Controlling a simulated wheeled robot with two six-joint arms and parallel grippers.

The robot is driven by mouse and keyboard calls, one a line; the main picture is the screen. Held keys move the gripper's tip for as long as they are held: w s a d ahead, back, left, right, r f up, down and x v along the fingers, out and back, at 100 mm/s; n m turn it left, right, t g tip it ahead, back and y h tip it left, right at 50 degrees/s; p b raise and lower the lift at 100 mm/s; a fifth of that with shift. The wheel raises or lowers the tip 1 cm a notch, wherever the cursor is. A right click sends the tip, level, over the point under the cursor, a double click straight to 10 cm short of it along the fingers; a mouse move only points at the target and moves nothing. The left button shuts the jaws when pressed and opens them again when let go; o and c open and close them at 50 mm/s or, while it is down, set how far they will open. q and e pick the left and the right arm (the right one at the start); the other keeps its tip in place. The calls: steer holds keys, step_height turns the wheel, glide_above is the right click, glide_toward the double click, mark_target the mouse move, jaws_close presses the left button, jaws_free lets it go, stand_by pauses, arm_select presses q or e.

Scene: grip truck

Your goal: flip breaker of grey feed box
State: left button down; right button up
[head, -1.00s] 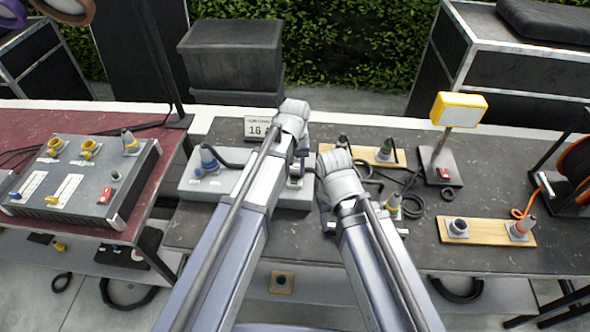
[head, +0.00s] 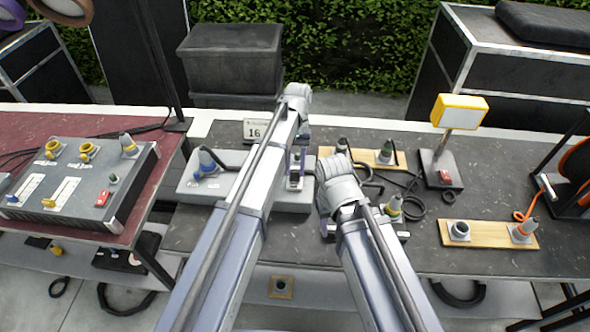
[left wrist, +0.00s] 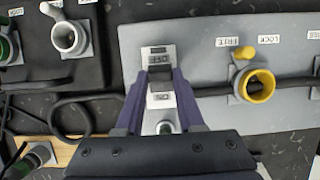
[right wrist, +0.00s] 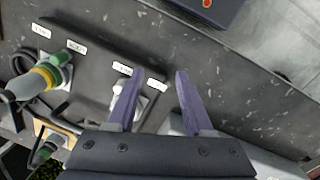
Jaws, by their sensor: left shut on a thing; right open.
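The grey feed box (head: 277,203) lies on the dark table in the head view, partly hidden by my left arm. In the left wrist view its grey top (left wrist: 215,58) carries a breaker (left wrist: 160,52) with labels at both ends of its slot. My left gripper (left wrist: 161,80) points down at the breaker, its purple fingers shut on the breaker's lever. My right gripper (right wrist: 157,84) is open and empty, over a dark box (right wrist: 98,72) with labels.
A yellow-rimmed socket (left wrist: 257,85) with a cable stands on the feed box, near my left fingers. A plug with a green and yellow collar (right wrist: 40,78) is left of my right gripper. A lamp (head: 459,110) and a wooden board (head: 484,233) stand to the right.

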arm_select(q)
steer(key=c, duration=0.5)
jaws_free()
steer(key=p+v, duration=0.7)
steer(key=v, duration=0.1)
steer(key=shift+f, duration=0.1)
